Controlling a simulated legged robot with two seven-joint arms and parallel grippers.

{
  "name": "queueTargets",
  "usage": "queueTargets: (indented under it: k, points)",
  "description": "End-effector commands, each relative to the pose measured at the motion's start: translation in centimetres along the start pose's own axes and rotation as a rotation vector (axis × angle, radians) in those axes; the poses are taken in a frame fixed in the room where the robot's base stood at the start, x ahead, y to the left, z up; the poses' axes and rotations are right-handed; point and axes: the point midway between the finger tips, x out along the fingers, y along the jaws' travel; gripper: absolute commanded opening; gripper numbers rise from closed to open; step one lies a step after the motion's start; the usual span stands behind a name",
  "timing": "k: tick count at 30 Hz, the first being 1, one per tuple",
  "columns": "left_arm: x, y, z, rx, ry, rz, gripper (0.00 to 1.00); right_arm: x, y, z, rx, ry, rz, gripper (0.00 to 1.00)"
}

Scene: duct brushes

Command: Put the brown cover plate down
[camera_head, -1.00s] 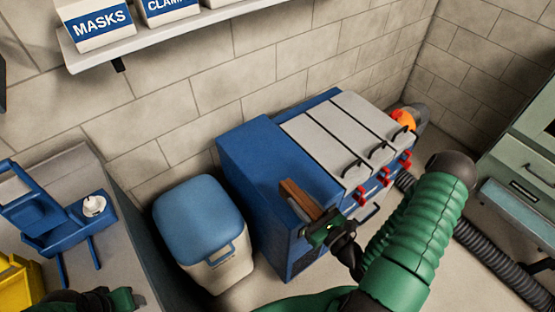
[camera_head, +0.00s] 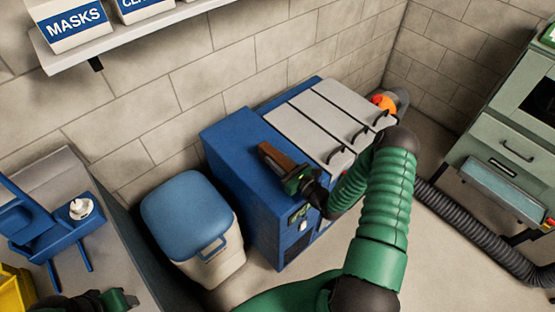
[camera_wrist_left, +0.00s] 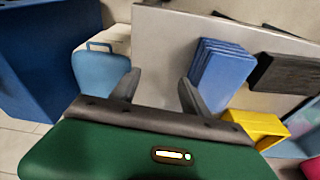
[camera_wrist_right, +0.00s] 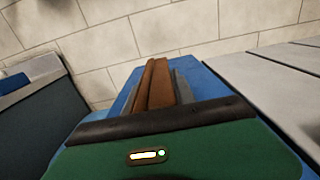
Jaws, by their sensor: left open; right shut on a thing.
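The brown cover plate (camera_head: 275,157) is in my right gripper (camera_head: 290,172), above the blue top of the cabinet (camera_head: 235,142). In the right wrist view the plate (camera_wrist_right: 153,86) stands on edge between the two fingers, with the blue cabinet top (camera_wrist_right: 205,88) around it. I cannot tell whether the plate touches the top. My left gripper (camera_wrist_left: 146,92) is open and empty in the left wrist view. In the head view only part of the left gripper shows at the bottom left edge.
Three grey lidded slots (camera_head: 320,120) with black handles fill the cabinet's right part. A blue-lidded bin (camera_head: 190,208) stands to its left. A grey bench (camera_head: 110,225) holds a blue rack (camera_head: 38,220). A green cabinet (camera_head: 515,130) and a black hose (camera_head: 480,222) are at the right.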

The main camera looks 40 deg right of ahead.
Motion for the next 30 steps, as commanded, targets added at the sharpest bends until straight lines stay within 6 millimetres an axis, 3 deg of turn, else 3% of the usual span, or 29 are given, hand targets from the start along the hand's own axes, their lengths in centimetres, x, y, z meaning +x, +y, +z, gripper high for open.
queueTargets:
  k: [9, 10, 15, 25, 30]
  points:
    - [0.2, 0.0, 0.1, 0.0, 0.0, 0.0, 0.54, -0.1, -0.1, -0.4, 0.0, -0.003, 0.0, 0.0]
    - [0.1, 0.0, 0.0, 0.0, 0.0, 0.0, 0.54, -0.1, -0.1, -0.4, 0.0, -0.001, 0.0, 0.33]
    - [0.1, 0.0, 0.0, 0.0, 0.0, 0.0, 0.54, -0.1, -0.1, -0.3, 0.0, -0.001, 0.0, 0.53]
    - [-0.1, 0.0, 0.0, 0.0, 0.0, 0.0, 0.54, -0.2, -0.1, -0.1, -0.001, 0.0, 0.0, 0.53]
    - [0.3, 0.0, 0.1, 0.0, 0.0, 0.0, 0.54, -3.5, -0.2, -0.3, 0.001, 0.002, -0.004, 0.53]
